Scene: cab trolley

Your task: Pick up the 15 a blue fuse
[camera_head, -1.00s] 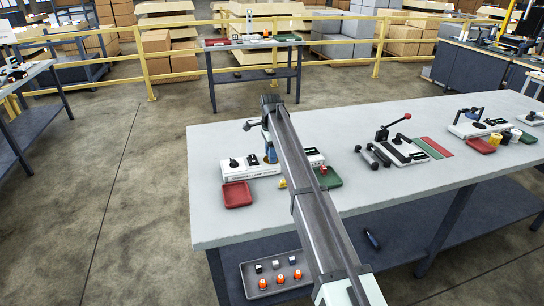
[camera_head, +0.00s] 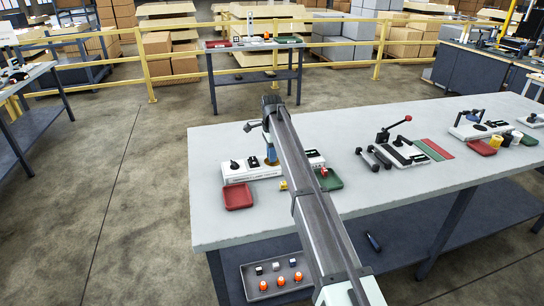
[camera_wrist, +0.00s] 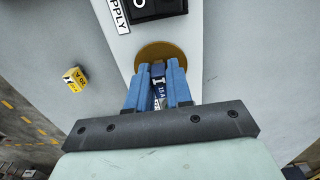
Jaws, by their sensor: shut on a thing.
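The blue fuse (camera_wrist: 159,91), marked 15 A, is between the blue fingers of my gripper (camera_wrist: 158,80) in the wrist view. The fingers are shut on it and hide its sides. A round ochre disc (camera_wrist: 153,50) on the pale test unit shows just beyond the fingertips. I cannot tell whether the fuse touches it. In the head view my gripper (camera_head: 270,154) is over the right part of the white test unit (camera_head: 250,171), and my arm hides part of that unit.
A yellow fuse (camera_wrist: 75,78) marked 20 A lies on the grey bench (camera_head: 215,225). A red tray (camera_head: 238,196) and a green tray (camera_head: 329,180) stand near the unit. A black block (camera_wrist: 157,8) sits on the unit close to my gripper.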

